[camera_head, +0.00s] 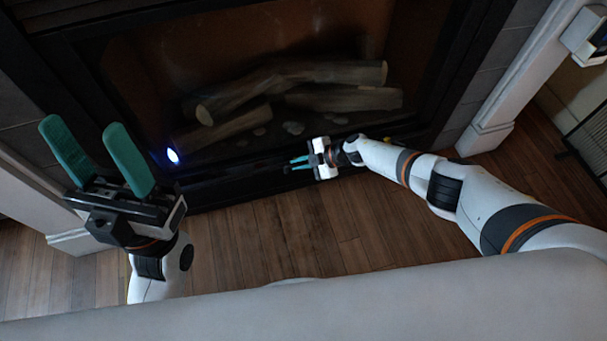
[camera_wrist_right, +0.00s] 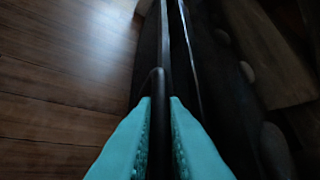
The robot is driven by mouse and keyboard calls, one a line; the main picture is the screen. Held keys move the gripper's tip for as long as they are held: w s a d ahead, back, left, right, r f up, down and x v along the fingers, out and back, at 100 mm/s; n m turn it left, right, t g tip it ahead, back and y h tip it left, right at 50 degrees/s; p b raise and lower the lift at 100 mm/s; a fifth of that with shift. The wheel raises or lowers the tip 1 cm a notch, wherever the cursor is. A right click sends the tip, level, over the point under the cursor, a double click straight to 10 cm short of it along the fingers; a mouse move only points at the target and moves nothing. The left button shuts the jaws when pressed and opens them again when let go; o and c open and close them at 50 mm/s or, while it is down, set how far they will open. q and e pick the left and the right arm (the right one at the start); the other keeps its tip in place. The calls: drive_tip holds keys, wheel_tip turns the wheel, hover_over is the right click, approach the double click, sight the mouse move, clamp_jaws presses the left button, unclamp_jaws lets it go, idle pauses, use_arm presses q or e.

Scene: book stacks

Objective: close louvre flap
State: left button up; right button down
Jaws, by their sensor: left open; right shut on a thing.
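The louvre flap (camera_head: 235,180) looks like the long dark strip along the bottom of the fireplace; its exact angle is too dark to tell. My right gripper (camera_head: 292,165) is low at this strip, with its teal fingers pointing left along it. In the right wrist view, the fingers (camera_wrist_right: 160,108) are shut on a thin dark curved piece (camera_wrist_right: 157,80) at the strip, probably its handle.
The fireplace glass (camera_head: 240,50) stands behind the strip, with logs (camera_head: 340,98) and pale stones inside. A bright blue-white light spot (camera_head: 173,156) shows at its lower left. White surround posts (camera_head: 490,130) flank it. Wooden floor (camera_head: 290,235) in front is clear.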

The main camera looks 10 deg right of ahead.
drive_tip(key=shift+w+r, duration=0.1)
drive_tip(key=shift+w, duration=0.35)
